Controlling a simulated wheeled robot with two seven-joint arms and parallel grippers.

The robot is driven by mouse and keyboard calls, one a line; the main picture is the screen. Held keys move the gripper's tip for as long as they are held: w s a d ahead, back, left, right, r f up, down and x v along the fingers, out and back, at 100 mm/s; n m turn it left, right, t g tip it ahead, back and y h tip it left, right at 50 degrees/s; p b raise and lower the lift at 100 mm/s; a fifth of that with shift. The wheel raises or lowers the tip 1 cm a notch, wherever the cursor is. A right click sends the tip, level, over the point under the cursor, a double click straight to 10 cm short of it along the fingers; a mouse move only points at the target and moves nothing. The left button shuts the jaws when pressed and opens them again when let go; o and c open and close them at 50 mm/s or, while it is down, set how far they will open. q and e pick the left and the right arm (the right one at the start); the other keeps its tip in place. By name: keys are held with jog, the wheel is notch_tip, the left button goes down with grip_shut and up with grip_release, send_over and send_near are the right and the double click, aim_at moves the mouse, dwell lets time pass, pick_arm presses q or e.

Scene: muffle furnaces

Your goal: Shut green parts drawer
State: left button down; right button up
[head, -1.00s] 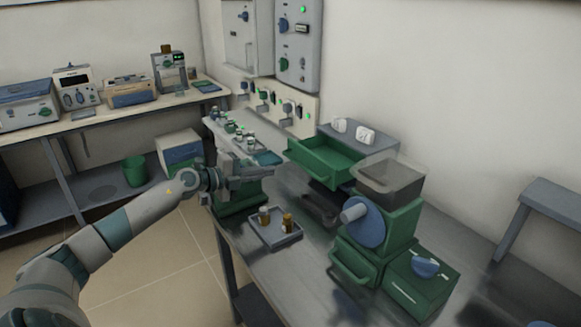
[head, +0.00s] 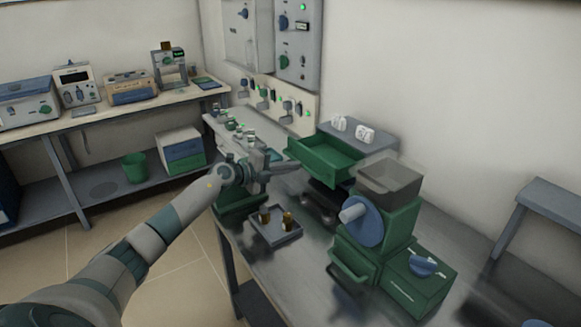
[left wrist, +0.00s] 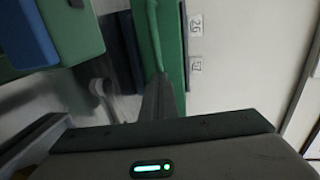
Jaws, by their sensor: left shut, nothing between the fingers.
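The green parts drawer (head: 318,163) stands pulled out from a grey-topped cabinet (head: 375,137) by the back wall; its open tray faces up. My left gripper (head: 296,168) is shut and empty, with its fingertips close to the drawer's left front side. In the left wrist view, the shut fingers (left wrist: 158,105) point up at a green face (left wrist: 172,35) with a long bar-like handle, seemingly the drawer front. I cannot tell whether they touch it. My right gripper is not in view.
A green machine with a blue wheel (head: 363,222) and grey hopper (head: 390,182) stands right of the drawer. A small tray (head: 277,238) with brown-topped pieces lies in front. Valves line the wall panel (head: 270,98). The bench's near right is partly clear.

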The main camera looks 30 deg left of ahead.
aim_at(309, 160)
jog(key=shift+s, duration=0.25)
pick_arm(q)
jog(key=x, duration=0.4)
jog(key=r+x, duration=0.1)
jog(key=x, duration=0.1)
jog(key=shift+w+r, duration=0.15)
jog(key=x, duration=0.3)
jog(key=r+b+x, duration=0.1)
jog(key=x, duration=0.1)
jog(key=shift+w+d+f, duration=0.1)
jog(key=shift+w+f, duration=0.05)
jog(key=shift+w+d, duration=0.1)
jog(key=shift+w, duration=0.1)
jog(key=shift+r, duration=0.3)
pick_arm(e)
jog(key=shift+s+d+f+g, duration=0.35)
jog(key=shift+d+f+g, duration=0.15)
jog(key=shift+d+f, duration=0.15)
pick_arm(q)
jog(key=shift+r, duration=0.1)
jog(key=shift+s, duration=0.1)
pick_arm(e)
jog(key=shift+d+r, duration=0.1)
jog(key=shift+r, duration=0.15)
